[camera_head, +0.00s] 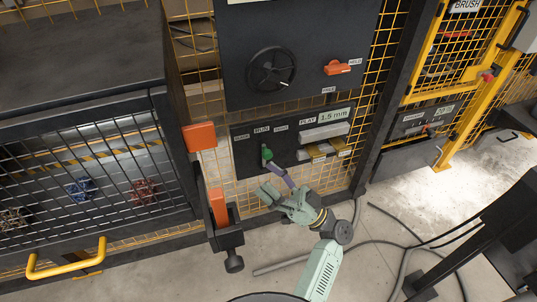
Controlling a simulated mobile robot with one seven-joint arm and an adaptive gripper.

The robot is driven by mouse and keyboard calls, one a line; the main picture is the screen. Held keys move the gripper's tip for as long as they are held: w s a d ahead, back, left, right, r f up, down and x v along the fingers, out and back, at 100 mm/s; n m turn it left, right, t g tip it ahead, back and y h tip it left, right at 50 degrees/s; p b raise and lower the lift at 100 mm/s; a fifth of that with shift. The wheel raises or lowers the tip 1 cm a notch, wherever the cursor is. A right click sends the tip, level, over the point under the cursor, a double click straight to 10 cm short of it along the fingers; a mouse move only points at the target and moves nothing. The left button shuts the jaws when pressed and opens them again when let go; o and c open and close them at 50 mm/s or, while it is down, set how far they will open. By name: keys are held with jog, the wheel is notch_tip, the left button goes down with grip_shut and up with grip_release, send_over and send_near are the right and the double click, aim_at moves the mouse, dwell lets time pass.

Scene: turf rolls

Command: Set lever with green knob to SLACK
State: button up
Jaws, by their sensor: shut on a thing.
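The lever with the green knob (267,154) is on the lower dark panel (245,165), left of the middle. Three small labels stand in a row above it, and the knob is nearest below the middle one.
A display reading 1.5 mm (333,115) and pale bars (325,132) sit right of the lever. Above are a black handwheel (271,70) and an orange rotary handle (337,68). Orange blocks (199,137) stand close on the left. Cables (385,243) lie on the floor.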

jog(key=s+a+r+n+g+y, duration=0.1)
jog(key=s+r+n+g+y, duration=0.1)
jog(key=s+r+n+g, duration=0.8)
jog(key=n+g, duration=0.3)
jog(key=g, duration=0.5)
jog(key=shift+s+a+r+g, duration=0.2)
jog(key=shift+s+a+g, duration=0.1)
jog(key=shift+s+a, duration=0.1)
jog(key=shift+s, duration=0.1)
